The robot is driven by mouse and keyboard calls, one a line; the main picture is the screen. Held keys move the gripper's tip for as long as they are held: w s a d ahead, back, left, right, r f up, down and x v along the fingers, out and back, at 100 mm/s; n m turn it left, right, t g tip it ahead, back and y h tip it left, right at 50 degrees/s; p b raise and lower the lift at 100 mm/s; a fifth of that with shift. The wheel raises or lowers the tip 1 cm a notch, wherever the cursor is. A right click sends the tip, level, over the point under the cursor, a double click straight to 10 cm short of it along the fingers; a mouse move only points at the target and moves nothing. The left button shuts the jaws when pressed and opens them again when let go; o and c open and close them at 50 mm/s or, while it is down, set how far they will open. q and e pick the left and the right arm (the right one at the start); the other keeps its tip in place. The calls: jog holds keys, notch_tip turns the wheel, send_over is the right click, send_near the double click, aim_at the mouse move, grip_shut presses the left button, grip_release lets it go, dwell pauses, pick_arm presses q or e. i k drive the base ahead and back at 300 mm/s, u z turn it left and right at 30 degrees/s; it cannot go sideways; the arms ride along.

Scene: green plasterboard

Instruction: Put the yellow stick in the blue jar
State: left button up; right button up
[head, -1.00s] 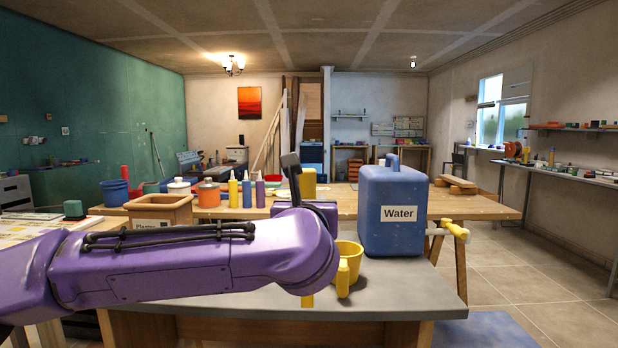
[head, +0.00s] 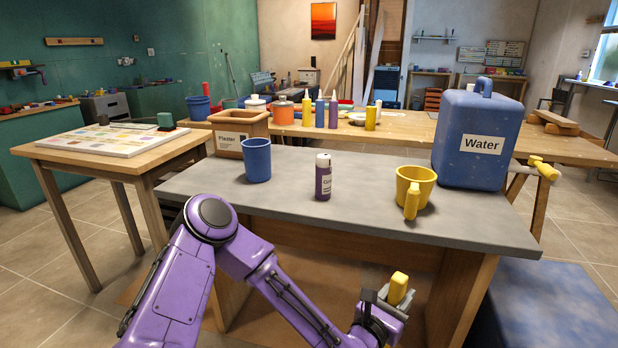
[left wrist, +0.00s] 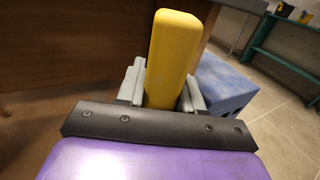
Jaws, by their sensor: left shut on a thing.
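My left gripper (head: 383,302) is shut on the yellow stick (head: 398,288), low in front of the grey table's near edge. In the left wrist view the yellow stick (left wrist: 172,58) stands up between the two grey fingers (left wrist: 162,92). The blue jar (head: 257,160) stands upright on the grey table at the left, well up and left of the gripper, with nothing seen sticking out of it. My right gripper is not in view.
The grey table (head: 330,212) also holds a small purple bottle (head: 323,177), a yellow mug (head: 414,188), a blue water container (head: 478,135) and a plaster box (head: 237,130). Bare tabletop lies between jar and bottle. A blue block (head: 545,295) stands on the floor at right.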

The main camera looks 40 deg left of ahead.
aim_at(259, 176)
jog(key=z, duration=0.6)
jog(key=i, duration=0.4)
jog(key=u, duration=1.6)
